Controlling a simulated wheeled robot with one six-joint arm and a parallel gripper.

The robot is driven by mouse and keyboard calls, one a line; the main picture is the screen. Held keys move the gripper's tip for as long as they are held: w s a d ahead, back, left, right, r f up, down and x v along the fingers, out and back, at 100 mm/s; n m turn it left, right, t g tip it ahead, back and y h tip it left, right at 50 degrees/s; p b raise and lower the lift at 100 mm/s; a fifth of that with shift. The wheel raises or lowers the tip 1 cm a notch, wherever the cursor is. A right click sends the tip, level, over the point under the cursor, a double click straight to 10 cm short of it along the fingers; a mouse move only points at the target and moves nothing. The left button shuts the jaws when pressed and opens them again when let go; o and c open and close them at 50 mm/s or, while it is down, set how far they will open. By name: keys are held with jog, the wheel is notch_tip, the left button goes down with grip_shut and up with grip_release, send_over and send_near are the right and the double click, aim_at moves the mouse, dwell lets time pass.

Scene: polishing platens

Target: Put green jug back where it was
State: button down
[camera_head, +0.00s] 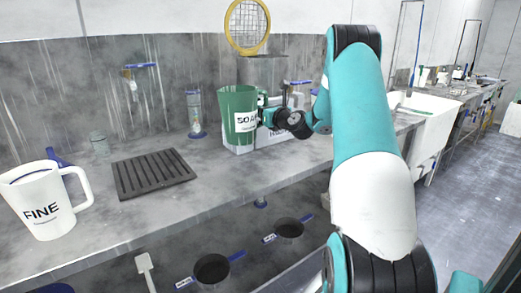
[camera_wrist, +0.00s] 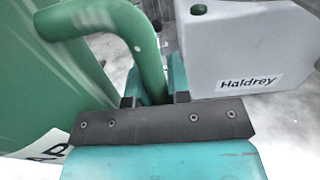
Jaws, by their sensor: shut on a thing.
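The green jug (camera_head: 238,112) carries a white label whose visible letters look like "SOA". It is upright, above or at the counter, in front of a white box; I cannot tell if its base touches the surface. My gripper (camera_head: 268,114) is at the jug's right side, shut on its handle. In the wrist view the green handle (camera_wrist: 146,50) runs between my gripper's fingers (camera_wrist: 155,85), and the jug's body (camera_wrist: 40,90) fills the left. The jug's base is not clear in either view.
A white box labelled "Haldrey" (camera_wrist: 245,45) is close by on the right. A white "FINE" jug (camera_head: 40,205) and a dark ribbed mat (camera_head: 152,173) are on the grey counter (camera_head: 225,170). A blue-based cylinder (camera_head: 196,115) stands left of the green jug. Counter between mat and jug is clear.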

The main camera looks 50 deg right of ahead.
notch_tip(320, 180, down, 11)
jog(key=shift+f+b, duration=0.15)
jog(key=shift+b, duration=0.45)
jog(key=shift+f, duration=0.2)
jog(key=c, duration=1.1)
grip_release()
jog(key=shift+r, duration=0.15)
jog(key=b+v, duration=0.2)
jog(key=v, duration=0.7)
jog(key=shift+s, duration=0.3)
jog(key=b, duration=0.1)
jog(key=s+b, duration=0.1)
jog(key=b, duration=0.1)
jog(key=shift+s+a+f, duration=0.1)
jog(key=shift+a+f, duration=0.05)
jog(key=shift+f, duration=0.1)
jog(key=shift+s+a+r+b, duration=0.2)
jog(key=shift+s+r+b, duration=0.05)
jog(key=shift+s+b, duration=0.3)
